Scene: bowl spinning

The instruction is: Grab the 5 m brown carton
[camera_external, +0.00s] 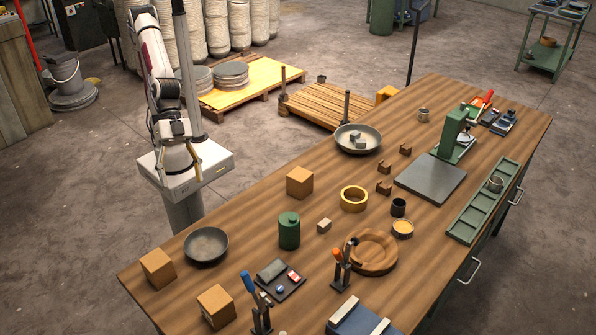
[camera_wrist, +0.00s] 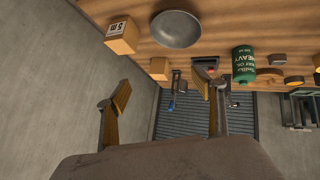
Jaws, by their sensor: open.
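A brown carton (camera_wrist: 122,36) with a dark "m" label, its digit like a 5, stands left of the grey bowl (camera_wrist: 177,29) in the wrist view. It appears to be the carton (camera_external: 158,268) at the table's left corner in the external view, where no label is readable. Two similar cartons stand at the front (camera_external: 217,306) and near the back edge (camera_external: 300,182). One unlabelled carton (camera_wrist: 160,68) shows below the bowl in the wrist view. My gripper (camera_wrist: 165,90) is open and empty, fingers wide apart, beside the table and away from the cartons.
The bowl (camera_external: 206,245) stands close to the corner carton. A wooden dish (camera_external: 371,252) and a tape roll (camera_external: 354,199) lie farther right. Bare wood surrounds the back carton.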

